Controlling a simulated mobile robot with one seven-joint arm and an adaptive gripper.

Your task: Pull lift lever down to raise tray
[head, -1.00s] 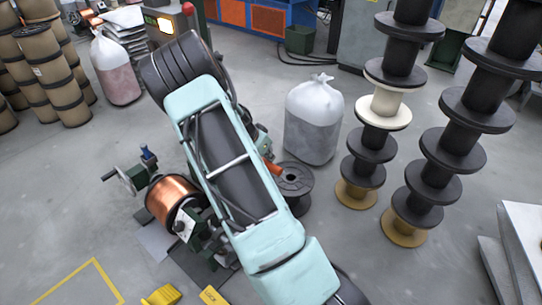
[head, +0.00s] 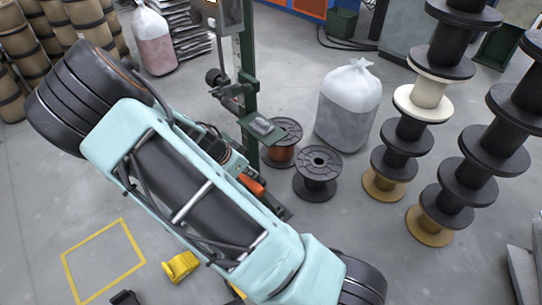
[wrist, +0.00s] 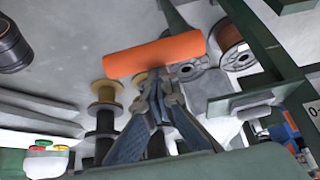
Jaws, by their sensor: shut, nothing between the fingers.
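The lift lever's orange handle (head: 252,186) shows in the head view just beside my arm, low at the green machine. In the wrist view the orange handle (wrist: 153,54) lies nearly level across the upper middle. My gripper (wrist: 159,84) is shut and empty, its fingertips just below the handle in that picture; I cannot tell if they touch it. My arm hides the gripper in the head view. A small green platform with a grey top (head: 262,128), perhaps the tray, juts from the green upright (head: 246,70). The lever's pivot is hidden.
Two spools (head: 317,170) stand on the floor by the machine, one copper-wound. A white sack (head: 348,105) stands behind them. Tall stacks of black spools (head: 395,160) rise at the right.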

